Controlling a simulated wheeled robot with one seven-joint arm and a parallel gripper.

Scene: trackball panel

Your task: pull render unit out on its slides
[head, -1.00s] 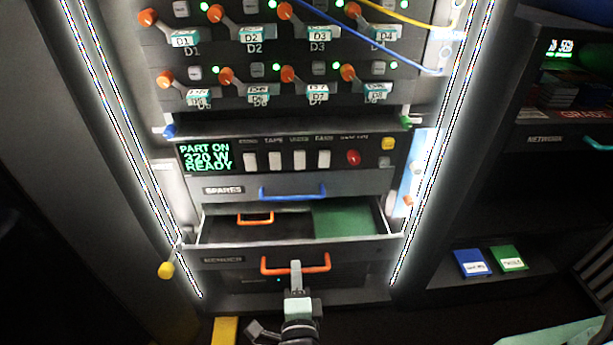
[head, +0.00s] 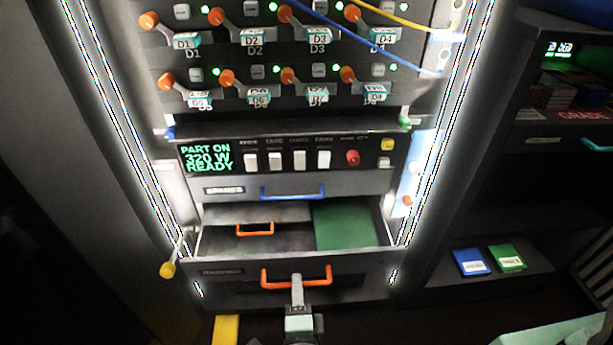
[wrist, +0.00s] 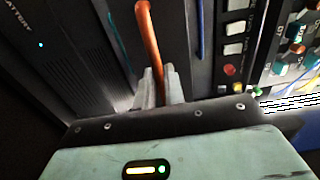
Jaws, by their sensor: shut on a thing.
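The render unit (head: 222,272) is a dark drawer at the bottom of the rack, standing out from it on its slides. Its open top shows a green board (head: 340,225) on the right and a small orange handle (head: 255,229) on the left. A larger orange-red handle (head: 265,278) is on its front. My gripper (head: 297,281) is shut on this front handle, near its middle. In the wrist view the fingers (wrist: 158,88) close around the orange handle bar (wrist: 146,30).
Above is the spares drawer (head: 225,189) with a blue handle, shut. A yellow-tipped lever (head: 168,269) sticks out at the left. A yellow block (head: 226,330) stands on the floor. Blue and green cases (head: 471,262) lie on the right shelf.

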